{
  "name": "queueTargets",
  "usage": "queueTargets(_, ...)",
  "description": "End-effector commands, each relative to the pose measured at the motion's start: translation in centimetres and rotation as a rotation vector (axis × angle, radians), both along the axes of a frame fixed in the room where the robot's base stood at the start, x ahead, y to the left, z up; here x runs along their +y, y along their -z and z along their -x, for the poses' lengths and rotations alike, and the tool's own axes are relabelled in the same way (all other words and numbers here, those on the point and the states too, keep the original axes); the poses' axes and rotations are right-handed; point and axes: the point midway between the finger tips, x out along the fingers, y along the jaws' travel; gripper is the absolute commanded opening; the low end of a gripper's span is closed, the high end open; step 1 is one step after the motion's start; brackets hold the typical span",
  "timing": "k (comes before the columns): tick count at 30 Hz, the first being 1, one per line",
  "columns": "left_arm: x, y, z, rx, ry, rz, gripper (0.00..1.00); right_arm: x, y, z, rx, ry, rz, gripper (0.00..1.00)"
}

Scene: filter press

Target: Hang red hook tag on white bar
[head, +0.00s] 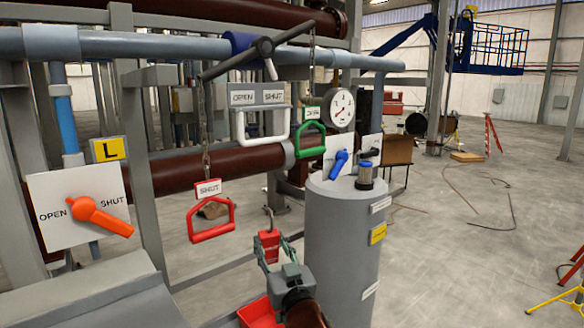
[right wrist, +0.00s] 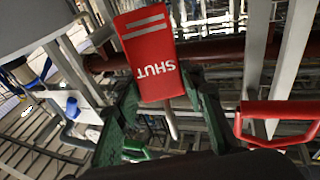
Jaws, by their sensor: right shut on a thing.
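My right gripper (head: 275,258) is at the lower middle of the head view, left of the grey cylinder. It is shut on the red hook tag (head: 268,244), whose grey hook points up. In the right wrist view the tag (right wrist: 148,45) sits between the green fingers (right wrist: 165,100), its "SHUT" lettering upside down. The white bar (head: 262,141) is a U-shaped handle under a grey "OPEN SHUT" plate (head: 258,97). It is above the tag and apart from it. My left gripper is out of view.
A red handle (head: 211,220) hangs on a chain left of the tag, and a green handle (head: 310,141) hangs right of the white bar. The grey cylinder (head: 343,235) stands close to my right gripper. A red bin (head: 257,315) lies below.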

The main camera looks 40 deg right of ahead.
Motion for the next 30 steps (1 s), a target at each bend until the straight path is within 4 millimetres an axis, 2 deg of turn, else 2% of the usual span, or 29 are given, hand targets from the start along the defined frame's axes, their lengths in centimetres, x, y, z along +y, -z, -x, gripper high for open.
queueTargets(1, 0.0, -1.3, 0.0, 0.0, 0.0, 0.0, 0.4, -0.3, -4.1, 0.6, -0.022, 0.0, 0.002, 0.12)
queueTargets(6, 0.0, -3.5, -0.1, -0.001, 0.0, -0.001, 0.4, -1.2, -12.8, 2.8, -0.049, -0.008, 0.01, 0.12)
queueTargets(9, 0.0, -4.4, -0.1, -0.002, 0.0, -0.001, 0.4, -1.6, -16.6, 4.2, -0.06, -0.015, 0.013, 0.12)
queueTargets(12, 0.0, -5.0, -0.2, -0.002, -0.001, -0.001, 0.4, -1.8, -19.1, 5.3, -0.067, -0.023, 0.014, 0.12)
queueTargets(15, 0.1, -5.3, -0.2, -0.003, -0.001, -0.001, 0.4, -1.9, -20.5, 6.0, -0.069, -0.027, 0.016, 0.12)
queueTargets(18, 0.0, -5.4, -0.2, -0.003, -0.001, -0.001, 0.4, -1.9, -21.0, 6.2, -0.07, -0.03, 0.017, 0.12)
queueTargets(30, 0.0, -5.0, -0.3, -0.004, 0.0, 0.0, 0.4, -1.8, -20.9, 4.4, -0.069, -0.029, 0.016, 0.12)
